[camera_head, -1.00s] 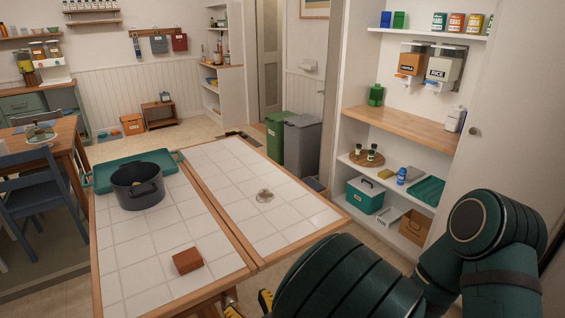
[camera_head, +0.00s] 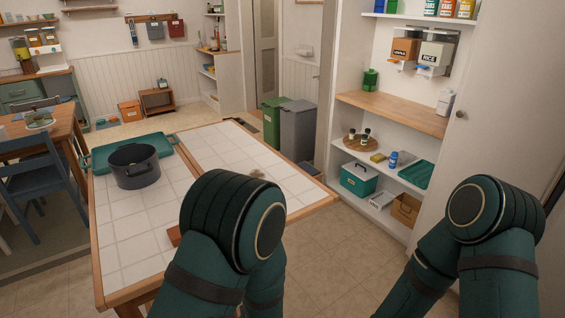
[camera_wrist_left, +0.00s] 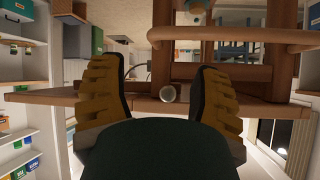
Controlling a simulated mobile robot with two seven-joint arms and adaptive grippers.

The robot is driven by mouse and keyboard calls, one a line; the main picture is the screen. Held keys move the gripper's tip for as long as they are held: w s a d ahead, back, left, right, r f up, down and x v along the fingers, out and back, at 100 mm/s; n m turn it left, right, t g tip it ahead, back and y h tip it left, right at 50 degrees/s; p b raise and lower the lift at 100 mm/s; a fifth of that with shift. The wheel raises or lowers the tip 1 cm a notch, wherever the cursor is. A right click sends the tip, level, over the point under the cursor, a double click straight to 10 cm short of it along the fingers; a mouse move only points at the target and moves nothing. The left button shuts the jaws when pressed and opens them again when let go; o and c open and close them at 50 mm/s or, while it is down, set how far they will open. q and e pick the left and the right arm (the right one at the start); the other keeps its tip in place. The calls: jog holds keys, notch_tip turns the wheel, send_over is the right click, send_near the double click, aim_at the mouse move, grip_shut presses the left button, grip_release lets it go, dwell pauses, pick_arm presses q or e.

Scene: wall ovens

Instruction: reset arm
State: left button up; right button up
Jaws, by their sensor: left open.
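My left arm (camera_head: 230,220) rises at the lower middle of the head view, bent, in front of the tiled table. Its gripper is not visible there. In the left wrist view my left gripper (camera_wrist_left: 158,72) has its two yellow-padded fingers spread apart, with nothing held between them. That view is upside down and shows wooden table legs and rails (camera_wrist_left: 280,50) beyond the fingers. My right arm (camera_head: 490,230) is bent at the right of the head view; its gripper is out of sight.
The tiled table (camera_head: 120,230) carries a dark pot (camera_head: 135,168), a teal tray (camera_head: 178,150) and a reddish-brown block (camera_head: 173,236), mostly hidden by my arm. A pantry shelf (camera_head: 395,115) stands at the right. Bins (camera_head: 297,130) stand beyond the table. Floor (camera_head: 335,255) is open between table and pantry.

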pick_arm(q)
jog(key=s+f+m+g+h, duration=0.2)
jog(key=s+f+g+h, duration=0.5)
jog(key=s, duration=0.3)
jog(key=shift+a+f+g+h, duration=0.25)
jog(key=shift+g+h, duration=0.25)
jog(key=shift+h, duration=0.3)
